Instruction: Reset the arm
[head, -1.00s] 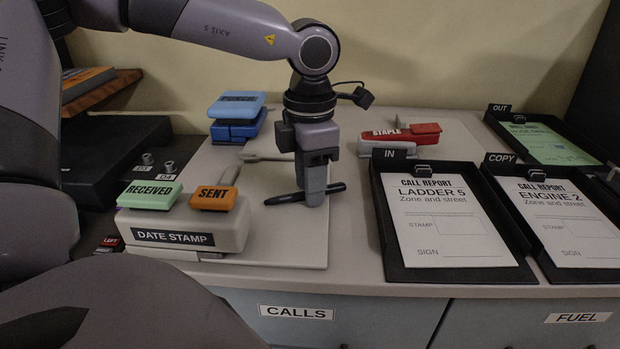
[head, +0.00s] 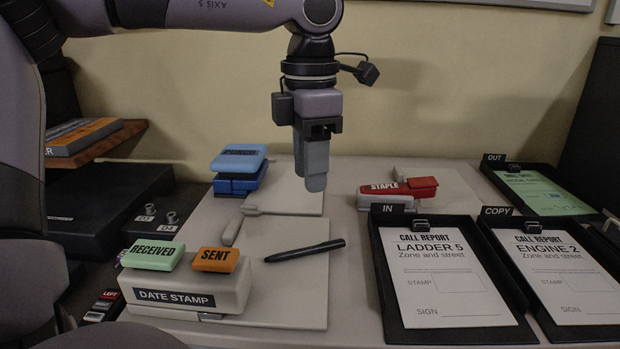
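My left gripper (head: 312,178) hangs fingers down above the desk, with nothing between its fingers. The two fingertips show as separate, one partly behind the other, so it looks open. A black pen (head: 304,251) lies on the pale mat (head: 285,308) below the gripper, clearly apart from it. My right gripper is not in view.
The date stamp (head: 190,290) with its green and orange tops stands left of the pen. A blue punch (head: 238,168) and a red stapler (head: 400,189) stand farther back. The IN tray (head: 388,300), COPY tray (head: 520,288) and OUT tray (head: 503,190) fill the right.

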